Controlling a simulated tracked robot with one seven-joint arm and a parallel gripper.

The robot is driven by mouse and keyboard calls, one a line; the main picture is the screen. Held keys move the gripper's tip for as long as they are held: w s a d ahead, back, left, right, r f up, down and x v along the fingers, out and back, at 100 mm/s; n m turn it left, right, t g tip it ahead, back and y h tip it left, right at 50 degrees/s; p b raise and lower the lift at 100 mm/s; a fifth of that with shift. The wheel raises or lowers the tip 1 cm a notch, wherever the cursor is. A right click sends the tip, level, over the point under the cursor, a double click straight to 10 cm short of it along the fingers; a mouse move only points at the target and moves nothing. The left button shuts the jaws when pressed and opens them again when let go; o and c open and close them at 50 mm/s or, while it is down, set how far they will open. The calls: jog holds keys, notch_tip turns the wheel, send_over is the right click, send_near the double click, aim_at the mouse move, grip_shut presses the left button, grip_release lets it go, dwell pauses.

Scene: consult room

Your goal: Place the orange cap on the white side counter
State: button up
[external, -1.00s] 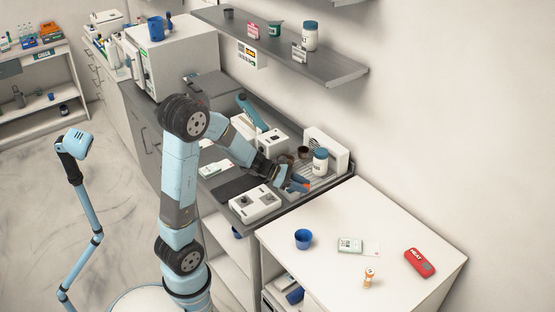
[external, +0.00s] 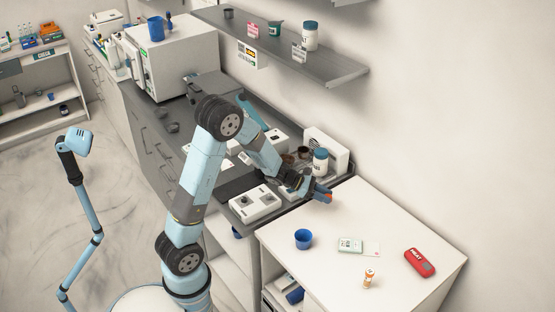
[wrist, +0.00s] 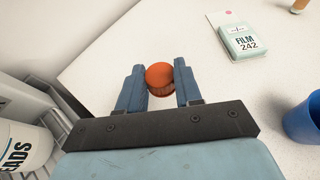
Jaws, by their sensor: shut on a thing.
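The orange cap (wrist: 159,76) is a small ribbed disc held between the two blue fingers of my gripper (wrist: 160,88) in the wrist view. In the external view my gripper (external: 325,195) is at the back left corner of the white side counter (external: 330,272), with a bit of orange at its tip. The wrist view shows the white counter top (wrist: 120,45) behind the cap. I cannot tell how high the cap is above it.
On the white counter are a blue cup (external: 303,239), a film box (external: 350,245), a small orange bottle (external: 369,278) and a red case (external: 419,262). A blue-lidded white jar (external: 320,162) stands on the grey counter close behind my gripper. The counter's back part is clear.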

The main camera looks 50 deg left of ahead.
send_over(330, 210)
notch_tip(330, 210, down, 4)
jog(key=shift+a+f, duration=0.1)
jog(key=shift+f, duration=1.65)
jog(key=o, duration=1)
